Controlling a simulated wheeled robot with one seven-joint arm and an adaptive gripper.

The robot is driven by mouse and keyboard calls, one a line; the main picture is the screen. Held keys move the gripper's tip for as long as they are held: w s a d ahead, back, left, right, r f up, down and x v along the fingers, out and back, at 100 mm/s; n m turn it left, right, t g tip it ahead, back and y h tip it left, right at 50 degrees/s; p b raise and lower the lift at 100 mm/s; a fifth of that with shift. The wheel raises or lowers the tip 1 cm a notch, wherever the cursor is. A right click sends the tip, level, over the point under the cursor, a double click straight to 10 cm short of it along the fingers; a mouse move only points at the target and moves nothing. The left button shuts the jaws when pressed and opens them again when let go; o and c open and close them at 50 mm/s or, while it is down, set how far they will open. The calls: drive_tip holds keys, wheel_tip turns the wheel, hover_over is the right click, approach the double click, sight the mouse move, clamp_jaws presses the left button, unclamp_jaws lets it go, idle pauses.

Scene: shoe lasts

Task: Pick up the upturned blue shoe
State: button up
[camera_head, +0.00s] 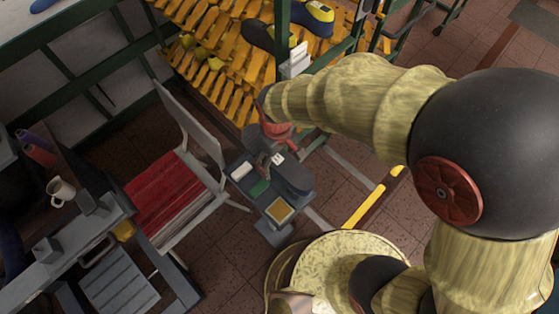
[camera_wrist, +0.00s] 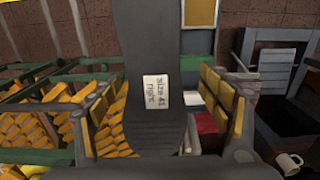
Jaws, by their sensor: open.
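An upturned shoe (camera_head: 293,178) lies on a small grey stand, its dark grey sole facing up; I see no clear blue on it. In the wrist view the sole (camera_wrist: 152,55) runs down the middle, with a white label (camera_wrist: 155,91) reading "size 41 right". My gripper (camera_head: 268,146) is over the label end of this shoe. In the wrist view my gripper (camera_wrist: 161,112) is open, with one yellow-padded finger on each side of the sole. I cannot tell whether the fingers touch it. The shoe's sides are hidden.
The stand (camera_head: 272,232) also bears a yellow square (camera_head: 280,210), a green piece (camera_head: 260,187) and a white piece (camera_head: 241,170). A chair with a red seat (camera_head: 165,190) is close on the left. A slatted yellow rack (camera_head: 215,70) behind holds a blue shoe (camera_head: 312,17).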

drive_tip(key=f, duration=0.2)
drive_tip(key=f+b, duration=0.1)
drive_tip(key=f, duration=0.1)
drive_tip(key=w+f, duration=0.1)
drive_tip(key=f, duration=0.1)
drive_tip(key=shift+d+b, duration=0.15)
drive_tip(key=shift+b, duration=0.25)
drive_tip(key=shift+c, duration=1.1)
drive_tip(key=shift+s, duration=0.1)
clamp_jaws()
